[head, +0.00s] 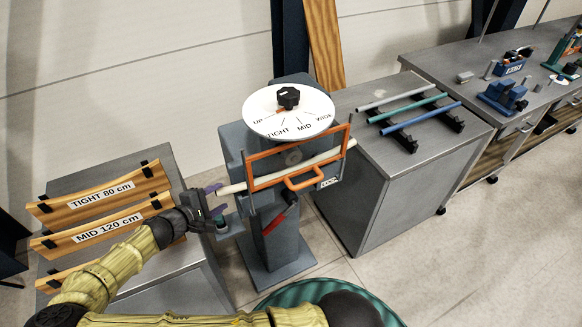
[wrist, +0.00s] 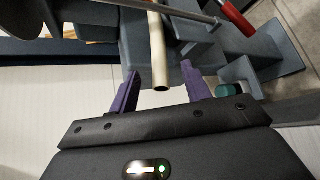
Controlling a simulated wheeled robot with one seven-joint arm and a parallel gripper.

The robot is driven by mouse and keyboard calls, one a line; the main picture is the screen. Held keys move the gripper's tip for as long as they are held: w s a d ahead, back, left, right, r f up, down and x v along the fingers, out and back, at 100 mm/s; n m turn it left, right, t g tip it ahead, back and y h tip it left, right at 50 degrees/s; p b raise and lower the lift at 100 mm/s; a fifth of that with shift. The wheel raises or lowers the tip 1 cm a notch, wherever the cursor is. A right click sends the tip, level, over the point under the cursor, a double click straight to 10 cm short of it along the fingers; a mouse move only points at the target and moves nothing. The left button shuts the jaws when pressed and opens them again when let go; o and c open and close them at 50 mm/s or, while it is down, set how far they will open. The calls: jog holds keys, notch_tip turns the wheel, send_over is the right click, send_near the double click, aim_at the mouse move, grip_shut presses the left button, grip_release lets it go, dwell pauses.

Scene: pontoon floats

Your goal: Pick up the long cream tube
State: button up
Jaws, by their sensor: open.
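The long cream tube (head: 231,188) lies across the grey bending machine (head: 232,140), slightly tilted, behind an orange frame guard (head: 252,160). Its left end sticks out past the machine toward my gripper (head: 215,199). In the wrist view the near end of the tube (wrist: 159,62) shows between the two purple fingers of my gripper (wrist: 160,72). The fingers are open, with a gap on both sides of the tube. The middle of the tube is partly hidden by the guard.
A dial (head: 288,110) marked UP, TIGHT, MID and WIDE tops the machine. A red-handled lever (head: 291,197) hangs at its front. Grey, green and blue tubes (head: 408,106) rest on a right-hand bench (head: 355,165). Wooden templates (head: 100,195) stand at left.

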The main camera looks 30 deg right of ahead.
aim_at(230, 193)
jog(key=shift+w+d+f, duration=0.1)
jog(key=shift+d, duration=0.1)
jog(key=p+x, duration=0.3)
jog(key=x, duration=0.1)
jog(key=shift+w+d+f, duration=0.15)
jog(key=shift+d+f, duration=0.05)
jog(key=shift+d, duration=0.05)
jog(key=shift+w+d+f, duration=0.1)
jog(key=shift+d+f, duration=0.1)
jog(key=shift+f, duration=0.05)
dwell(0.3)
grip_shut()
jog(key=shift+r, duration=0.1)
